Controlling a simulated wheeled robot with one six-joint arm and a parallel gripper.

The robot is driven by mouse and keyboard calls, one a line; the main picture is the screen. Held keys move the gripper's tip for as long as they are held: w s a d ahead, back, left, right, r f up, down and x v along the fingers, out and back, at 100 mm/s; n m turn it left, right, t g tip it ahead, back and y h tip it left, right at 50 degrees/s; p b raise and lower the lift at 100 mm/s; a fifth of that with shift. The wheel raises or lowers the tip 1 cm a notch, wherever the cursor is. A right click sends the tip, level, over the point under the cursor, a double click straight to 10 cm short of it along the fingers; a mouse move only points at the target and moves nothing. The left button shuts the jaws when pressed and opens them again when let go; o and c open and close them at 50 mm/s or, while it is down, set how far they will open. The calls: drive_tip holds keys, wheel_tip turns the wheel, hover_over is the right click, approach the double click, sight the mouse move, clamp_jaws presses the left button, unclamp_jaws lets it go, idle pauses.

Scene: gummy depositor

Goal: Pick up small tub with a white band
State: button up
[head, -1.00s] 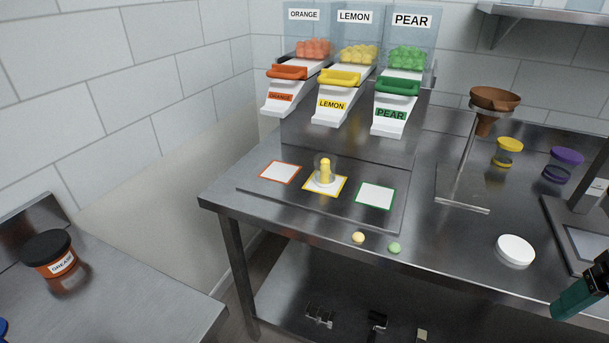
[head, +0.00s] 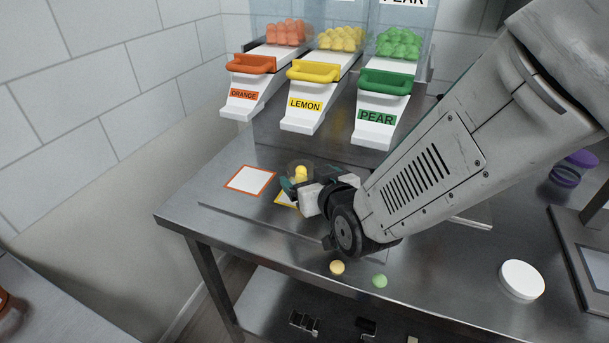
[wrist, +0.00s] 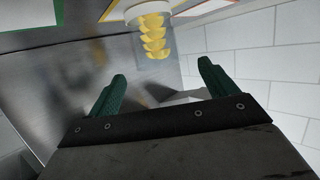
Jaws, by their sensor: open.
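A small clear tub (head: 301,170) with yellow gummies inside stands on the yellow-bordered square below the lemon chute. In the wrist view the tub (wrist: 154,38) shows at the top, with a white band (wrist: 146,10) near the yellow-edged square. My gripper (head: 292,187) is at the tub's near side in the head view and partly hides it. In the wrist view my gripper (wrist: 160,86) has its two green fingers spread apart, with nothing held between them. The tub lies ahead of the fingertips, roughly in line with the gap. I cannot tell whether they touch.
Orange (head: 250,66), lemon (head: 320,72) and pear (head: 387,83) dispensers stand behind. An orange-bordered square (head: 250,179) is left of the tub. Loose yellow (head: 337,267) and green (head: 379,281) gummies and a white lid (head: 522,280) lie nearer the front. A purple-lidded jar (head: 573,167) is at right.

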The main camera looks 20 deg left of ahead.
sight(296, 164)
drive_tip(key=x, duration=0.7)
drive_tip(key=shift+w+a, duration=0.1)
drive_tip(key=shift+w, duration=0.3)
drive_tip(key=c, duration=1.2)
drive_tip(key=shift+r, duration=0.1)
